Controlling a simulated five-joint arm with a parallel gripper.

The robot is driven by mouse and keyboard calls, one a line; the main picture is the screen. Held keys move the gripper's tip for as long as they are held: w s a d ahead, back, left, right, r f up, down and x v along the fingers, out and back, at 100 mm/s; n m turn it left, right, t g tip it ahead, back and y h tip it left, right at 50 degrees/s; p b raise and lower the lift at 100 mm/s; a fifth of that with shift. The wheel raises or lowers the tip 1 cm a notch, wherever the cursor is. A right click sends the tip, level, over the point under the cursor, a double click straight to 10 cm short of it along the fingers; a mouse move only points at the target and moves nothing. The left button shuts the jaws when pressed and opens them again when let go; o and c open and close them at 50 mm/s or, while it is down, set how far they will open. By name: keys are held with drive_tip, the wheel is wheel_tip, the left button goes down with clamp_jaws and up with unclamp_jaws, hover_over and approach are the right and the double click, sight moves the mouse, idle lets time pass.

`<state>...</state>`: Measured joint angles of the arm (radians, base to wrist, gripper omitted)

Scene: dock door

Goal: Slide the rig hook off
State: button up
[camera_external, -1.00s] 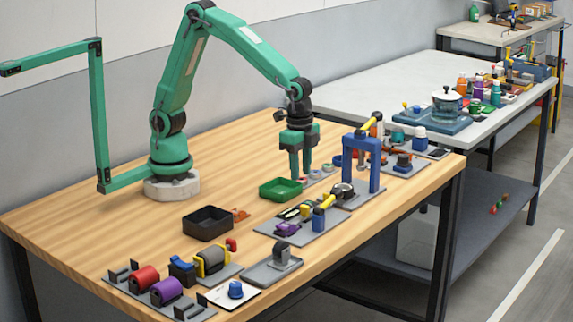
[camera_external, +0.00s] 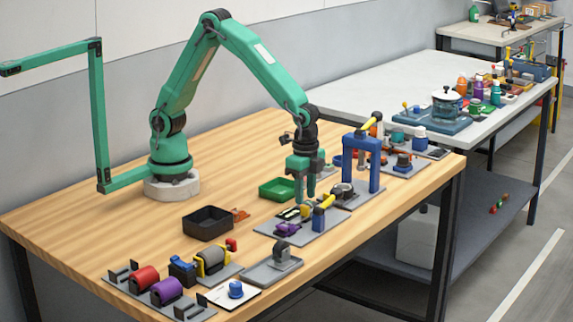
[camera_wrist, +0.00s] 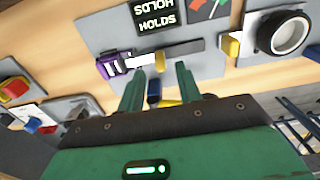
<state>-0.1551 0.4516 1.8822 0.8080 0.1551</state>
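A grey plate (camera_external: 270,228) near the front of the wooden table carries a slide, a purple block and a blue post. The wrist view shows the slide's dark track (camera_wrist: 185,49), with a yellow knob (camera_wrist: 160,62) on it. The purple block (camera_wrist: 115,66), with white bars beside it, sits at the track's left end. I take this slide for the rig hook, but cannot be sure. My gripper (camera_external: 304,200) is open and points down above the plate. In the wrist view its fingertips (camera_wrist: 161,69) lie either side of the knob, just short of it; contact cannot be told.
The blue post (camera_external: 318,219) with a yellow lever stands close by the fingers. A blue gantry frame (camera_external: 362,140) rises to the right. A green tray (camera_external: 276,197) and a black tray (camera_external: 207,235) lie left.

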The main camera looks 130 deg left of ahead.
sight(305, 206)
drive_tip(key=shift+f, duration=1.6)
drive_tip(key=shift+c, duration=0.2)
clamp_jaws()
